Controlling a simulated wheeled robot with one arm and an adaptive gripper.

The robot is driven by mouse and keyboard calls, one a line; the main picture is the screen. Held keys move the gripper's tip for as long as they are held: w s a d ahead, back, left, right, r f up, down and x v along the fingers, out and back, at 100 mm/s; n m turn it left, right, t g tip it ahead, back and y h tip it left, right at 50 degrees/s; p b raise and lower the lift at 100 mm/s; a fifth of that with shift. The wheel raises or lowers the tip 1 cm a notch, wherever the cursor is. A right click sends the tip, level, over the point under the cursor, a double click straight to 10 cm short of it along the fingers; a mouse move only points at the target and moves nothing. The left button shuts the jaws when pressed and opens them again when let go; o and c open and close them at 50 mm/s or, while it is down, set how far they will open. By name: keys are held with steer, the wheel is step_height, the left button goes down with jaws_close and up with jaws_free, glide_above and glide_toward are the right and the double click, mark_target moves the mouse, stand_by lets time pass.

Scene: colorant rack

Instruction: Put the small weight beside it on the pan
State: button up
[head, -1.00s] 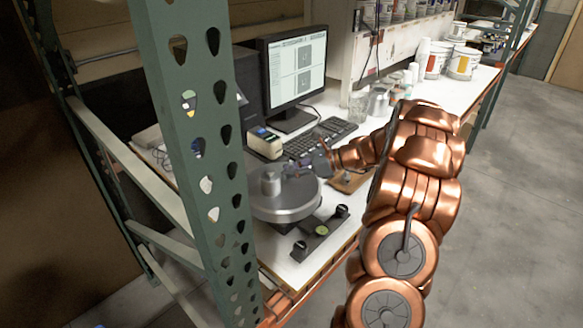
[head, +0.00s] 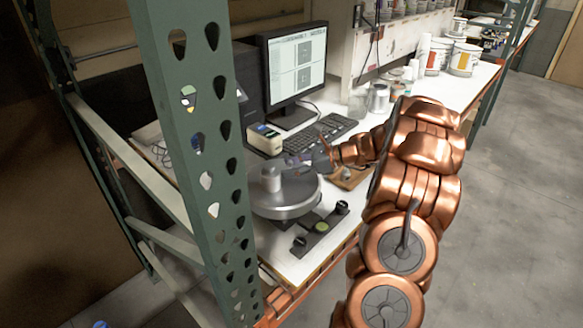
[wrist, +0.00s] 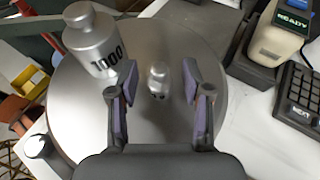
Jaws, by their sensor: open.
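The round metal pan (head: 285,208) stands on the white bench; in the wrist view it (wrist: 75,115) fills much of the picture. A large silver weight marked 1000 (wrist: 92,42) stands on its left part, and it also shows in the head view (head: 271,179). The small silver weight (wrist: 158,72) stands on the pan to the right of the large one. My gripper (wrist: 158,86) is open, with one finger on each side of the small weight and gaps between. In the head view I cannot make out the small weight clearly.
A label printer or similar device (head: 264,140) and a keyboard (head: 320,133) sit behind the pan. A monitor (head: 296,65) stands further back. A wooden tray (head: 352,180) lies right of the pan. A green rack upright (head: 190,150) stands in front at the left.

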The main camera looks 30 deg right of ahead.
steer(key=shift+s+d+r, duration=0.15)
steer(key=shift+s+d, duration=0.05)
steer(key=shift+d, duration=0.1)
steer(key=b+v, duration=0.4)
steer(key=v, duration=0.7)
steer(key=shift+s+r, duration=0.15)
